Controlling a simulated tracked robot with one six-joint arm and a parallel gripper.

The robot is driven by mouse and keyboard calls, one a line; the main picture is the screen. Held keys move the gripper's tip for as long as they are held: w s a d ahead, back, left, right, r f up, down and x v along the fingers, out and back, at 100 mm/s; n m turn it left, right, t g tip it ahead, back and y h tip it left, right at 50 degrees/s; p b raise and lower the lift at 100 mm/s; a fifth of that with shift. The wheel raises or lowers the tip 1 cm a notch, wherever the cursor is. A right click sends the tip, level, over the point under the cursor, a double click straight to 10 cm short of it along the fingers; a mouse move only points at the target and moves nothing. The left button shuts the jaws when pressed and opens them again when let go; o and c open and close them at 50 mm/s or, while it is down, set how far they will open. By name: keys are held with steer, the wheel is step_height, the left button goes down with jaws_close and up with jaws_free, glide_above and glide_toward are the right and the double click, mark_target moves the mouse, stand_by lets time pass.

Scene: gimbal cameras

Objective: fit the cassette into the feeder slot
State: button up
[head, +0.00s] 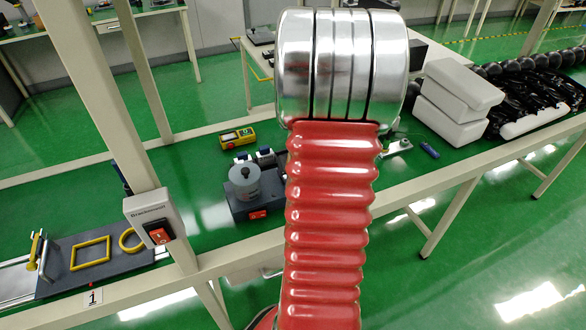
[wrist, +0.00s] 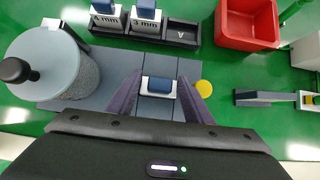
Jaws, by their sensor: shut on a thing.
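In the wrist view my gripper (wrist: 160,82) is shut on a white cassette with a blue top (wrist: 158,87). The held cassette is seen from above, over grey plates, and its height above them cannot be told. Beyond it is a dark feeder rack (wrist: 206,34). Two blue-topped white cassettes marked 4 mm (wrist: 107,16) and 3 mm (wrist: 146,16) stand in the rack. The compartment to their right (wrist: 182,34) is empty and has a small light mark. In the head view my red arm hides the gripper and the held cassette.
A grey cylinder with a black knob (wrist: 62,68) stands left of my gripper. A red bin (wrist: 246,22) is beyond the rack to the right. A yellow disc (wrist: 204,88) lies beside the right finger. A yellow meter (head: 237,138) and white boxes (head: 455,96) are on the bench.

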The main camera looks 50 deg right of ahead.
steer(key=shift+f, duration=0.15)
steer(key=o, duration=0.9)
steer(key=shift+o, duration=0.2)
steer(key=v, duration=1.2)
steer(key=shift+a, duration=0.1)
stand_by(0.6)
